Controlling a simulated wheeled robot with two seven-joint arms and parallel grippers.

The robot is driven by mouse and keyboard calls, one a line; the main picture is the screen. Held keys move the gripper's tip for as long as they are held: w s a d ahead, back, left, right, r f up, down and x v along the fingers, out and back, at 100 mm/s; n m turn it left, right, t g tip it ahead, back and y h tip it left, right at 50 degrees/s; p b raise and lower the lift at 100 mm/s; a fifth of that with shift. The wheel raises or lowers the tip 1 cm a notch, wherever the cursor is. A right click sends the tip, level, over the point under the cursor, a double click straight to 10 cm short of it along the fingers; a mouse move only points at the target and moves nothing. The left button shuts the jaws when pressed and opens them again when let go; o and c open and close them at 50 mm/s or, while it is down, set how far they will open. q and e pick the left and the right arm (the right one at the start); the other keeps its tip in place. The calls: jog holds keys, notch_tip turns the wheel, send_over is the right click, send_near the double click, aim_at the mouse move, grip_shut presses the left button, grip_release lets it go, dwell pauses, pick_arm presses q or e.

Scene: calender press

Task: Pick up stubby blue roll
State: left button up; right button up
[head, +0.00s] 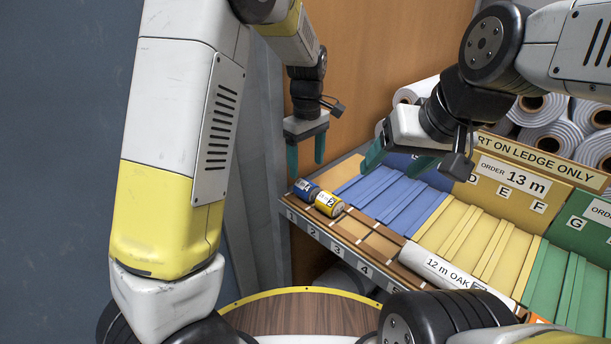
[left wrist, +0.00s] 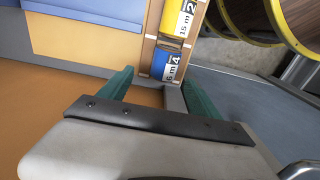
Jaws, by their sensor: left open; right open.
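The stubby blue roll (head: 306,189) lies on the ledge near the number 1 at its left end. In the left wrist view the blue roll (left wrist: 167,67) shows a white label reading "6 m" and 4. My left gripper (head: 306,165) is open and empty, pointing down just above the blue roll, fingers apart and seemingly clear of it. In the left wrist view the left gripper's fingers (left wrist: 157,80) stand either side of the blue roll's near end. My right gripper (head: 396,166) is open and empty, over the blue slatted section to the right.
A short yellow roll (head: 329,204) lies right beside the blue one; its label reads "15 m" in the left wrist view (left wrist: 180,18). A white roll marked "12 m OAK" (head: 440,268) lies further right. An orange-brown wall (head: 380,35) stands behind. A round wooden table (head: 300,312) is in front.

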aim_at(306, 181)
pick_arm(q)
jog(key=f, duration=0.6)
jog(key=shift+s+a+f, duration=0.15)
jog(key=shift+s+a, duration=0.05)
jog(key=shift+s, duration=0.2)
jog(key=shift+c, duration=0.4)
jog(key=c, duration=1.4)
jog(key=shift+o, duration=0.2)
